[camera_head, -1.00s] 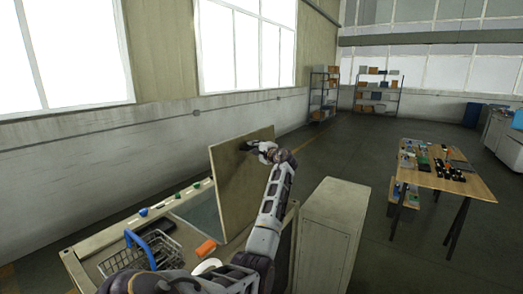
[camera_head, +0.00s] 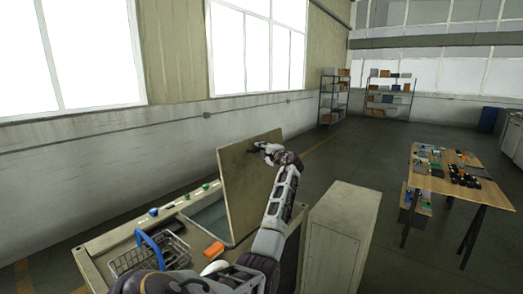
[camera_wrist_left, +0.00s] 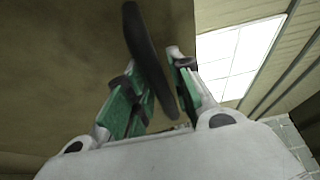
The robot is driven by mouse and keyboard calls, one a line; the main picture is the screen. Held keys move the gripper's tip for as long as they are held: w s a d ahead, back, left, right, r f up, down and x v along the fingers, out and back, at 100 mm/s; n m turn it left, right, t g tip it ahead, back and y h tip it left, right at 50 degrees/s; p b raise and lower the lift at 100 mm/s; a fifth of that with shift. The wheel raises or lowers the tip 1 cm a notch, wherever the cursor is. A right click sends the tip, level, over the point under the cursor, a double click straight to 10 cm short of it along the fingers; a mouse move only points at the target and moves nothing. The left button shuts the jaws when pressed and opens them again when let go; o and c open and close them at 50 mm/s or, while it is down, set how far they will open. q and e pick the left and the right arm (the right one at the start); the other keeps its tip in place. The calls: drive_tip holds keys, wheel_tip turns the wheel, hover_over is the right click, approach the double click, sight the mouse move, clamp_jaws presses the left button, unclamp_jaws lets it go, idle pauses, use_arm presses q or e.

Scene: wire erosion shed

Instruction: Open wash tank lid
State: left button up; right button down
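The wash tank lid (camera_head: 245,195) is a flat tan panel. It stands raised and steeply tilted over the wash tank (camera_head: 90,265), at the right side of its opening (camera_head: 208,219). The lid fills the left of that view. My right gripper is not in view.
A wire basket with a blue handle (camera_head: 148,238) and an orange block (camera_head: 214,250) sit on the tank top. Small coloured items line its back rim. A grey cabinet (camera_head: 341,235) stands close right of my arm. A work table (camera_head: 440,182) is farther right, with open floor between.

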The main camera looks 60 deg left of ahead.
use_arm(q)
drive_tip(key=d, duration=1.1)
drive_tip(key=shift+s+d+r, duration=0.15)
drive_tip(key=shift+s+d, duration=0.15)
drive_tip(key=shift+s, duration=0.1)
drive_tip(key=shift+d, duration=0.1)
drive_tip(key=s+d+p, duration=0.1)
drive_tip(key=d, duration=1.4)
drive_tip(key=shift+s+d+r+p, duration=0.25)
drive_tip(key=shift+d+r+p, duration=0.1)
drive_tip(key=shift+d+r, duration=0.05)
idle(2.0)
